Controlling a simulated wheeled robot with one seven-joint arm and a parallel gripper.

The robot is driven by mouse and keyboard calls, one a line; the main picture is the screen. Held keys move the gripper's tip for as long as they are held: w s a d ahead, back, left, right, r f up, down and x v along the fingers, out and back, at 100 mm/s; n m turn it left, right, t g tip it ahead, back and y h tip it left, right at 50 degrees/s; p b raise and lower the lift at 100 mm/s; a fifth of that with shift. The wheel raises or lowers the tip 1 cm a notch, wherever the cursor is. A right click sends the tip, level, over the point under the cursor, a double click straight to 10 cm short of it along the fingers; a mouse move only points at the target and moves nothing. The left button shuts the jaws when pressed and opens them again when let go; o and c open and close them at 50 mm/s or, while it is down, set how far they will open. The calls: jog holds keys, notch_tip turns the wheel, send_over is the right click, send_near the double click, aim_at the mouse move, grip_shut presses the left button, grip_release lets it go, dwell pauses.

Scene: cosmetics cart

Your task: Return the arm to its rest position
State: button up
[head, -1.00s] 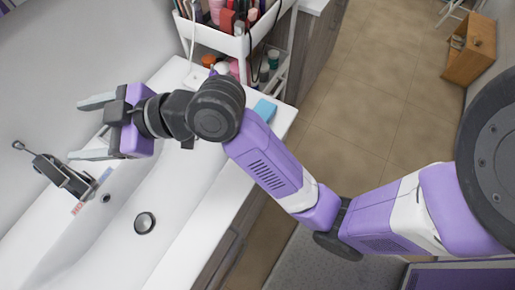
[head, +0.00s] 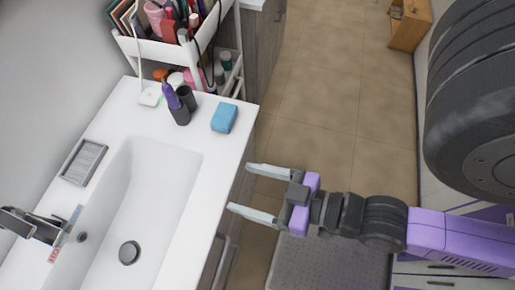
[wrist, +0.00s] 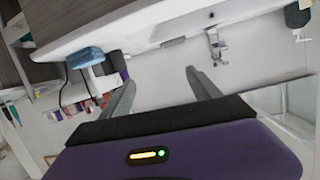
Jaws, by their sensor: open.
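My gripper (head: 250,190) is in the head view, off the front edge of the white sink counter (head: 222,150) and above the floor. Its two grey fingers point left and stand apart, with nothing between them. In the wrist view my gripper (wrist: 160,88) also shows two spread fingers with an empty gap. My purple and black arm reaches in from the right side of the head view.
A blue block (head: 224,117), dark cups (head: 187,98) and a soap dish (head: 83,162) stand on the counter. The faucet (head: 35,225) is at the left. A white cart (head: 160,48) with cosmetics stands behind. Floor (head: 335,90) is open beyond my gripper.

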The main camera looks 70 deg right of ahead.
jog(key=s, duration=0.1)
jog(key=s+d+r, duration=0.1)
jog(key=s+n, duration=0.1)
jog(key=shift+s+d+r+y, duration=0.15)
jog(key=shift+d+y, duration=0.15)
jog(key=shift+d, duration=0.05)
